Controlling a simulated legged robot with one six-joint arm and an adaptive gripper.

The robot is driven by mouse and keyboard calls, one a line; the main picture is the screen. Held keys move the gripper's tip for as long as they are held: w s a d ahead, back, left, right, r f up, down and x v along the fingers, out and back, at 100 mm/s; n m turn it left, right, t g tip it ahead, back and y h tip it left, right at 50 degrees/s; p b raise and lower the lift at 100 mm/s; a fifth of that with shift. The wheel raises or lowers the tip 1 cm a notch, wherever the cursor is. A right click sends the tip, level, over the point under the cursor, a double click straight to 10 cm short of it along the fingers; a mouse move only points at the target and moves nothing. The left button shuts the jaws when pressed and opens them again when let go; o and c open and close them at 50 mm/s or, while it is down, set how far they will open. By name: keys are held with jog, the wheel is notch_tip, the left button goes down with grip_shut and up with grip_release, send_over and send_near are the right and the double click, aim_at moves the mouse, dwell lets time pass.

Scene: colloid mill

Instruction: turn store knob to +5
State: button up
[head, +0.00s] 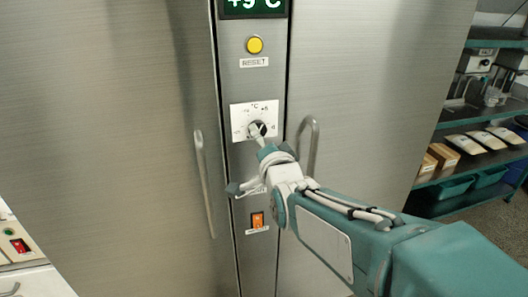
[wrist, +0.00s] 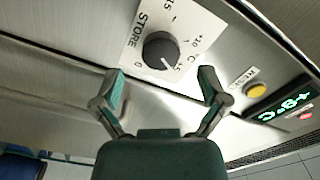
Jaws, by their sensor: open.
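The store knob (wrist: 161,49) is round and dark, on a white dial plate (wrist: 187,27) marked STORE with a printed scale. In the wrist view its pale pointer line points down and right; I cannot read its exact mark. My gripper (wrist: 160,76) is open, its two fingers spread on either side just short of the knob, with nothing between them. In the head view the knob (head: 257,128) is partly hidden behind my gripper (head: 263,145), which reaches up to the dial from the lower right. Contact cannot be told.
A yellow reset button (head: 254,45) and a green display (head: 255,5) reading +9 °C are above the dial. An orange switch (head: 257,220) is below. Metal door handles flank the panel, left (head: 203,180) and right (head: 310,145). Shelves (head: 470,160) stand at far right.

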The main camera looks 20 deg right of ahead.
jog(key=s, duration=0.7)
jog(key=shift+f, duration=0.2)
jog(key=s+f+n+g, duration=1.1)
jog(key=s+n+g, duration=0.1)
jog(key=s, duration=0.3)
jog(key=shift+s, duration=0.4)
